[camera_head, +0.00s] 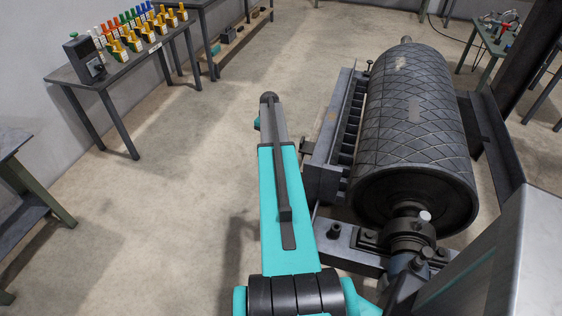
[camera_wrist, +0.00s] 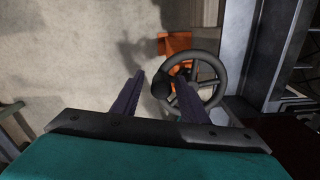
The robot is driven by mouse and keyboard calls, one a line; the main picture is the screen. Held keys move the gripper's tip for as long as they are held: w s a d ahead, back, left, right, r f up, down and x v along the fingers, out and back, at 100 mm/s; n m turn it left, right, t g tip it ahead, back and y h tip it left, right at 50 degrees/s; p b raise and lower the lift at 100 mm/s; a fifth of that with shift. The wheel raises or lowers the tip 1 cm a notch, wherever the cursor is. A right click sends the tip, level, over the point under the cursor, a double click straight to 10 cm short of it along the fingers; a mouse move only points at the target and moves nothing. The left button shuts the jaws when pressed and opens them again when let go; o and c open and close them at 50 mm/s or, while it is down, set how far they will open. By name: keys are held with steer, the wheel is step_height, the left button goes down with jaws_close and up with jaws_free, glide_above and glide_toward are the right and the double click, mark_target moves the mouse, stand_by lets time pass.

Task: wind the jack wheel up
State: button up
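The jack wheel (camera_wrist: 221,69) is a dark spoked handwheel in the middle of the wrist view, right of my gripper's centre line. A black knob-like handle (camera_wrist: 161,89) stands at its left rim. An orange jack part (camera_wrist: 174,43) shows behind the wheel. My gripper (camera_wrist: 159,77) is open, its two dark fingers apart. In the picture the knob lies between the fingers, with gaps on both sides; I cannot tell its depth relative to the fingertips. In the head view my own arm hides the wheel and gripper.
The large patterned pulley drum (camera_head: 411,125) and its dark steel frame (camera_head: 328,150) stand right of my arm. A bench (camera_head: 120,75) with coloured-handled items is at the upper left. Another table (camera_head: 22,200) stands at the left edge. The concrete floor between is clear.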

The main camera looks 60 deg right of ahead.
stand_by(0.3)
steer(key=shift+r+p, duration=1.65)
steer(key=shift+r, duration=1.85)
